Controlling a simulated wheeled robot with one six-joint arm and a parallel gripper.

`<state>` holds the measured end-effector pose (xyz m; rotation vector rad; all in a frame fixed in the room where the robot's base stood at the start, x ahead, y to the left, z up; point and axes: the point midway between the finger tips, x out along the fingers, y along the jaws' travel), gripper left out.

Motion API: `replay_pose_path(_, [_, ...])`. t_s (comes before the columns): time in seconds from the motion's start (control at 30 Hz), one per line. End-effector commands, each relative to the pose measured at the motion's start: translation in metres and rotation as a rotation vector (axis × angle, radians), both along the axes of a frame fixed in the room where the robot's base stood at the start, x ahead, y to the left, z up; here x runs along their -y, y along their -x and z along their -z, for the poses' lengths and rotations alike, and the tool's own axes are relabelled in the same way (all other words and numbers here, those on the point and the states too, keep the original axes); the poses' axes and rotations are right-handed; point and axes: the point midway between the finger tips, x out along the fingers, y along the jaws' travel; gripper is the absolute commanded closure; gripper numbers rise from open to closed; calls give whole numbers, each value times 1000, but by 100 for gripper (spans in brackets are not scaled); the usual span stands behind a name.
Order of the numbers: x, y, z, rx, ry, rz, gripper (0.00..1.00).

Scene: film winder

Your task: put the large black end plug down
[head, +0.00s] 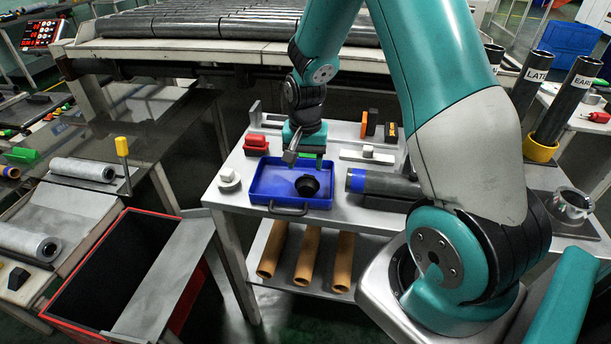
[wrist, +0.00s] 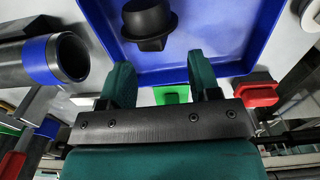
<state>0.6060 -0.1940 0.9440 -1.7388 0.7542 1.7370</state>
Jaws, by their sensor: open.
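The large black end plug (head: 307,186) rests in the blue tray (head: 262,198), right of the tray's middle. In the wrist view the plug (wrist: 148,22) lies beyond my fingertips, with a wider flange and a narrower part. The blue tray (wrist: 222,40) fills the upper middle of that view. My gripper (head: 305,158) is above the back part of the tray, apart from the plug. In the wrist view its two teal fingers (wrist: 160,75) are spread with nothing between them.
A dark tube with a blue band (head: 380,183) lies right of the tray. A red block (head: 256,142) and a white knob (head: 229,180) stand to the left. Orange and black blocks (head: 370,122) stand behind. Several brown tubes (head: 308,255) lie on the lower shelf.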

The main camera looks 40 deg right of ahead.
Motion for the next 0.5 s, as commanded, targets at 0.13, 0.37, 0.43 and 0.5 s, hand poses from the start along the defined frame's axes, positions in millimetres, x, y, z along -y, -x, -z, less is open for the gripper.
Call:
replay_pose_path(0.13, [0, -1, -32, 6, 2, 0, 43])
replay_pose_path(0.37, [-1, 0, -60, 3, -1, -6, 43])
replay_pose_path(0.43, [-13, 2, -70, 12, -11, -51, 43])
replay_pose_path(0.5, [-39, 8, -87, 33, -36, -159, 43])
